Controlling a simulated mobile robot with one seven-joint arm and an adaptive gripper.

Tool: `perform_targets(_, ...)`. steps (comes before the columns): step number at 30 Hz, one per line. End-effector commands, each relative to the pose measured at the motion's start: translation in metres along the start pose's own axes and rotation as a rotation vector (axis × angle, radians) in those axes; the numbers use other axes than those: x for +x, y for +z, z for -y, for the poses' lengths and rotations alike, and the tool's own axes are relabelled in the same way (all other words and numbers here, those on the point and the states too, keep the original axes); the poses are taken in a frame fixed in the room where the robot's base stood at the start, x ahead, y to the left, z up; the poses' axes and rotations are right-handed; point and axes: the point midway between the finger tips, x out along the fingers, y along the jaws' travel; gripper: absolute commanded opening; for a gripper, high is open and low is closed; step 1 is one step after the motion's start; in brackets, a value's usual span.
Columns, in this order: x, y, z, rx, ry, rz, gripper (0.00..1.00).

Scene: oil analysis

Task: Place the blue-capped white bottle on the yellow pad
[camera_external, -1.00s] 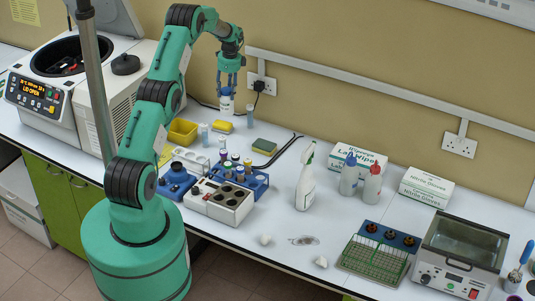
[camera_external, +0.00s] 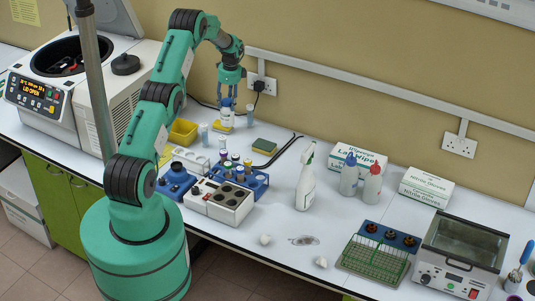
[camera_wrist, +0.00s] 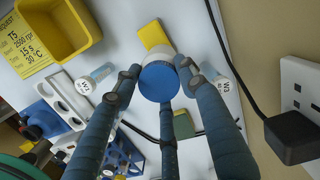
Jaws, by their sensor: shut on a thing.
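My gripper (camera_external: 229,97) points down at the back of the bench and is shut on the blue-capped white bottle (camera_external: 227,117). In the wrist view the round blue cap (camera_wrist: 158,83) sits between my fingers (camera_wrist: 160,88), with a little of the white body behind it. The bottle looks upright. The yellow pad (camera_external: 215,128) shows at the bottle's base in the external view. In the wrist view part of the yellow pad (camera_wrist: 152,35) sticks out past the bottle; the rest is hidden. I cannot tell whether the bottle touches the pad.
A yellow bin (camera_external: 182,132) is to the left, a green-topped sponge (camera_external: 264,145) to the right. A black plug (camera_wrist: 295,136) and its cable are near the wall. Tube racks (camera_external: 240,178) stand in front.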

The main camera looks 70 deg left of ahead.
Motion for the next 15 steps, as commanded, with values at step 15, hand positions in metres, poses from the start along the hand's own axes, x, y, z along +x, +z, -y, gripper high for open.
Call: perform_targets(15,0.0080,-0.0009,0.0001,0.000,-0.001,0.000,0.17)
